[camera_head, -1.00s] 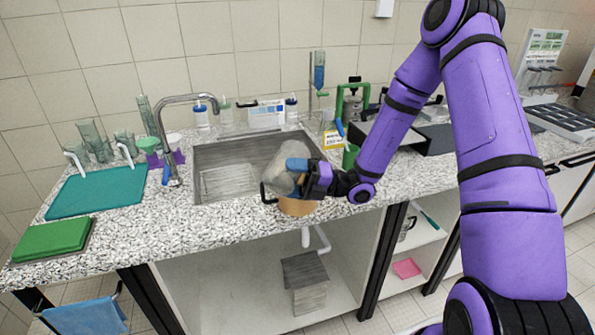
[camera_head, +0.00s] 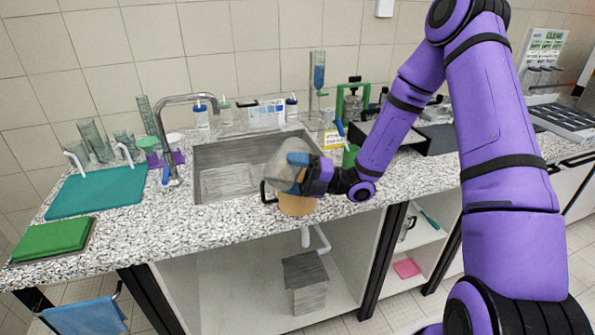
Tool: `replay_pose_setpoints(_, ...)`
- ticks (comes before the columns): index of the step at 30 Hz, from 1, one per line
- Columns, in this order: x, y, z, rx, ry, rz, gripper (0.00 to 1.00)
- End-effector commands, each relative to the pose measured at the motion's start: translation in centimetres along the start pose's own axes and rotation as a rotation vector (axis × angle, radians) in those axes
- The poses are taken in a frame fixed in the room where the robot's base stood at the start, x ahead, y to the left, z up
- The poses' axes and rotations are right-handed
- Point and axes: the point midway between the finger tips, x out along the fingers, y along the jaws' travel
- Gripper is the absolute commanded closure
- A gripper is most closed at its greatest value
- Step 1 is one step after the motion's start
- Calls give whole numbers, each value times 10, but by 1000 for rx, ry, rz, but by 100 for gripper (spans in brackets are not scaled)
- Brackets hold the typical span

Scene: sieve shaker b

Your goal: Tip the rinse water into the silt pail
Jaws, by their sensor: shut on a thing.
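My gripper (camera_head: 306,175) is shut on a clear greyish vessel (camera_head: 284,158) near the front right corner of the sink. The vessel looks tilted, with its body leaning to the left. Bluish parts show where my fingers grip it. A tan pail (camera_head: 297,206) stands right below it at the counter's front edge, partly hidden by the vessel and my gripper. A dark handle (camera_head: 265,192) shows at the left; I cannot tell which of the two it belongs to. Water in the vessel or pail cannot be made out.
The steel sink (camera_head: 222,185) with a curved tap (camera_head: 172,130) lies left of the pail. A green cup (camera_head: 350,156) stands close behind my wrist. A teal mat (camera_head: 98,192) and green pads (camera_head: 50,240) lie at the left. Bottles line the back wall.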

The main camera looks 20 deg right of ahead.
Motion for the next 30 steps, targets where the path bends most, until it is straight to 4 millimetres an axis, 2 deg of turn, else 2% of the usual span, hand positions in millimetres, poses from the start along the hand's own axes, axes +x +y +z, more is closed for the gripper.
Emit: replay_pose_setpoints(30, 4, 21, 6, 99, -29, 42, 49)
